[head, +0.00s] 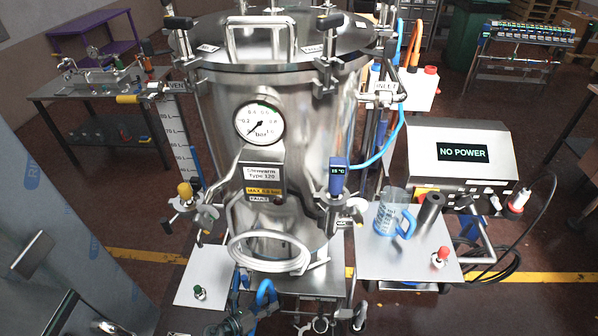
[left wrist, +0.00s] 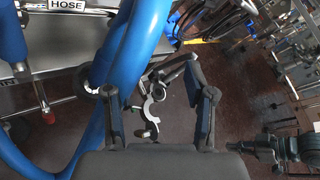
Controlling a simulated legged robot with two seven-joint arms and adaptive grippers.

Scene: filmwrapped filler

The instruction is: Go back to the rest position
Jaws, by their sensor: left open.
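My left gripper (left wrist: 160,95) shows from behind in the left wrist view, its two blue-padded fingers apart. I see nothing held between them. Beyond the gap is a metal clamp fitting (left wrist: 152,108), apart from the fingers as far as I can tell. A thick blue hose (left wrist: 125,65) curves close along the left finger. In the head view the left gripper (head: 238,318) is a dark shape low in the picture, below the steel tank (head: 290,110), beside a blue hose loop (head: 266,291). My right gripper does not show.
A film-wrapped panel (head: 60,215) stands at the left. A grey plate (head: 395,262) at the tank's right carries a blue-handled jug (head: 388,214). Behind it is a controller (head: 460,155) reading NO POWER. A coiled white hose (head: 268,252) hangs on the tank's front.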

